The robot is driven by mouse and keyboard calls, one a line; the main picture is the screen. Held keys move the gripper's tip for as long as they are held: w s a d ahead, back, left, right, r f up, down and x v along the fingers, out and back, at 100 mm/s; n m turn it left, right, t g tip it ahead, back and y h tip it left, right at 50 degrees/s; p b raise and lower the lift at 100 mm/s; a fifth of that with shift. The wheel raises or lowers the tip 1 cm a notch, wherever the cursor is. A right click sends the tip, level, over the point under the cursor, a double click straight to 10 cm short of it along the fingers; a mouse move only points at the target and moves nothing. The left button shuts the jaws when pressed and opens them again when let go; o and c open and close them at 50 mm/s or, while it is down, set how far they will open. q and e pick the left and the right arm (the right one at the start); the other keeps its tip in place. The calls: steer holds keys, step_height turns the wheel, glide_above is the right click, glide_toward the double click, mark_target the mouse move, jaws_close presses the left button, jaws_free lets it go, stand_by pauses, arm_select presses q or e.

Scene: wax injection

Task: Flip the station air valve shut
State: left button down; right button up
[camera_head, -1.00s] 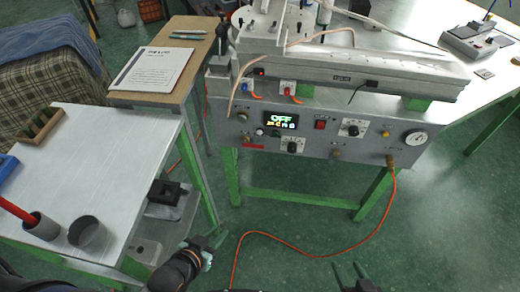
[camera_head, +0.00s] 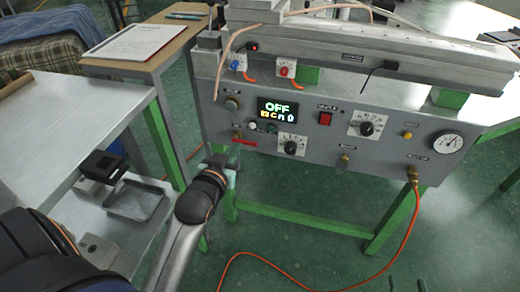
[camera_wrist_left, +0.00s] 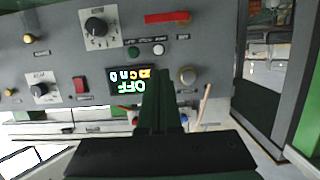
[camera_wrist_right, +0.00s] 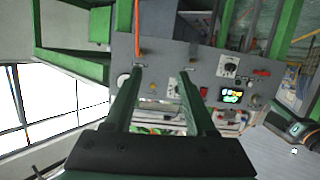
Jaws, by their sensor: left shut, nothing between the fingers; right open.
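The grey station panel (camera_head: 330,150) carries a red bar (camera_head: 243,141), which looks like the valve's lever, at its lower left next to a brass fitting (camera_head: 236,134). The red bar lies about level along the panel. It also shows in the left wrist view (camera_wrist_left: 167,17), beyond my left fingertips. My left gripper (camera_head: 229,171) is shut and empty, just below and in front of the panel's lower left, apart from the bar. My right gripper (camera_wrist_right: 160,73) is open and empty, facing the panel from further off. The red bar also shows in the right wrist view (camera_wrist_right: 262,72).
The panel has a lit display (camera_head: 278,111) reading OFF, dials, a red switch (camera_head: 325,118) and a gauge (camera_head: 446,144). An orange hose (camera_head: 405,225) hangs from a fitting at right. A white table (camera_head: 60,125) stands at left. Green legs stand below the panel.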

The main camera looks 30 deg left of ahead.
arm_select(q)
steer(key=shift+a, duration=0.1)
arm_select(e)
steer(key=shift+r, duration=0.15)
arm_select(q)
steer(key=b, duration=0.3)
glide_above(245, 141)
steer(key=s+d, duration=0.2)
step_height(245, 141, down, 2)
steer(key=shift+f, duration=0.25)
step_height(245, 141, down, 4)
steer(key=shift+r+b, duration=0.15)
steer(key=shift+b, duration=0.5)
arm_select(e)
steer(key=s+a+r+n+t+y, duration=0.1)
steer(key=s+r+n+t+y, duration=0.1)
steer(key=r, duration=0.9)
steer(key=s+r+n+t+y, duration=0.2)
steer(key=r+n+t+y, duration=0.3)
steer(key=r, duration=0.7)
steer(key=shift+a+t+y, duration=0.35)
steer(key=shift+t+y, duration=0.25)
steer(key=shift+y, duration=0.3)
steer(key=shift+w+d+r, duration=0.1)
